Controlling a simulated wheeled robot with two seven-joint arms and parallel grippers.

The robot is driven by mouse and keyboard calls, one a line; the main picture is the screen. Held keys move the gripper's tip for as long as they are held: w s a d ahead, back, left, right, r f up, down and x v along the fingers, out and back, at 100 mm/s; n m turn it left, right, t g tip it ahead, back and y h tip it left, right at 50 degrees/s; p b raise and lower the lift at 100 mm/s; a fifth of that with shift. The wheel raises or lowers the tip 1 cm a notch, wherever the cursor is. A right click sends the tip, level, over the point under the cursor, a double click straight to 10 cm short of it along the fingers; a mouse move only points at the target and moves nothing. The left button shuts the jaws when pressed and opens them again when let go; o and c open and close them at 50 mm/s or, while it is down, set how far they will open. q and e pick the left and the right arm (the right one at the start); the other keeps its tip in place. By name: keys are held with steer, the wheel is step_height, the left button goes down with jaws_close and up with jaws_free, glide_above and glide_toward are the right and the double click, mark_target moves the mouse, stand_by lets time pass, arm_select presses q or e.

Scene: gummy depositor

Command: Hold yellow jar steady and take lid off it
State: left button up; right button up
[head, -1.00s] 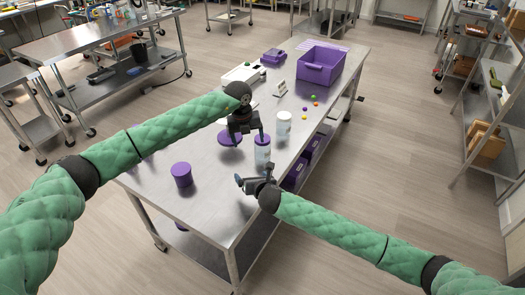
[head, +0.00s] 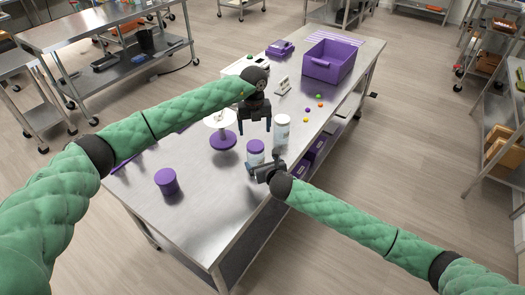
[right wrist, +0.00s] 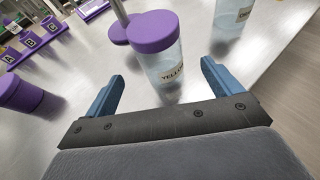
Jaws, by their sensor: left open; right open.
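The yellow jar (head: 254,160) is a clear jar with a purple lid (head: 257,146), upright on the steel table. In the right wrist view its label (right wrist: 172,74) begins "YELL", and its lid (right wrist: 152,31) is on. My right gripper (head: 258,171) is open at the jar's near side. In the right wrist view its open fingers (right wrist: 162,72) lie to either side of the jar's lower part, with gaps showing. My left gripper (head: 255,128) is open and empty above and behind the lid, fingers pointing down, apart from it.
A second clear jar (head: 282,132) stands just behind to the right. A purple round-based stand (head: 223,141) is to the left. A purple lidded container (head: 166,182) stands at the front left. A purple bin (head: 328,62) and small coloured balls (head: 308,110) are farther back.

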mark_target(258, 158)
arm_select(q)
steer(key=shift+w+d+f, duration=0.1)
steer(key=shift+w+d, duration=0.1)
steer(key=shift+w, duration=0.05)
arm_select(e)
steer(key=shift+w+f, duration=0.15)
steer(key=shift+w, duration=0.55)
arm_select(q)
steer(key=shift+s+a+r, duration=0.35)
steer(key=shift+s+r, duration=0.05)
arm_select(e)
steer(key=shift+w+a+f, duration=0.2)
steer(key=shift+w+a, duration=0.5)
steer(key=shift+w, duration=0.05)
arm_select(q)
steer(key=shift+w+d+f, duration=0.25)
arm_select(e)
steer(key=x, duration=0.4)
steer(key=shift+d+f, duration=0.15)
steer(key=shift+d, duration=0.2)
arm_select(q)
steer(key=shift+s+a+r, duration=0.1)
steer(key=shift+s, duration=0.05)
arm_select(e)
steer(key=shift+w+a, duration=0.15)
steer(key=shift+a, duration=0.05)
steer(key=shift+c, duration=0.4)
